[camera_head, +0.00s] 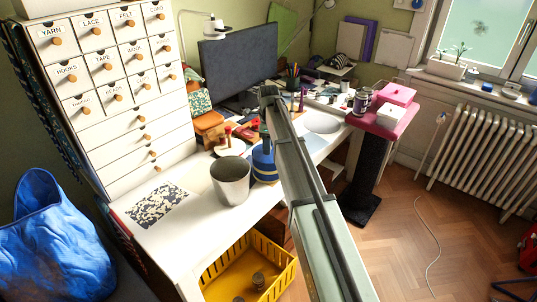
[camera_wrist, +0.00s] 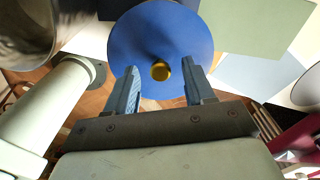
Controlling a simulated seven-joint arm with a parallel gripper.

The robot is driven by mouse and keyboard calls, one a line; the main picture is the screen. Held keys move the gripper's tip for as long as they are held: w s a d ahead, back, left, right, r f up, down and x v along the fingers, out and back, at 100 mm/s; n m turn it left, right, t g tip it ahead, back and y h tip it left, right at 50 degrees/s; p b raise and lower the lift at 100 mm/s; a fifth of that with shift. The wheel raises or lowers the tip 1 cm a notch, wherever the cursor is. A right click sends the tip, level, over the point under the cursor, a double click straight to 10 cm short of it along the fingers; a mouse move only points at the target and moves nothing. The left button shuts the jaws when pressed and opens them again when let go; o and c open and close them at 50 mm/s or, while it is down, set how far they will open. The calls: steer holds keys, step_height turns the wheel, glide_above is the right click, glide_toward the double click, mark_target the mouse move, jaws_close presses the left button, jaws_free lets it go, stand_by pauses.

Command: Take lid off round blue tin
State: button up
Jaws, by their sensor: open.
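The round blue tin (camera_head: 263,163) has pale stripes and stands on the white desk, just right of a grey metal pot; my arm hides its right side in the head view. Nothing is between the fingers except the knob. The head view does not show my gripper clearly.
The grey pot (camera_head: 231,181) stands close on the left of the tin. A monitor (camera_head: 238,62), a labelled drawer cabinet (camera_head: 110,80) and small items surround the desk. A yellow crate (camera_head: 250,275) sits below. A pink-topped stand (camera_head: 385,122) is at the right.

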steer(key=shift+f, duration=0.2)
jaws_close()
stand_by(0.3)
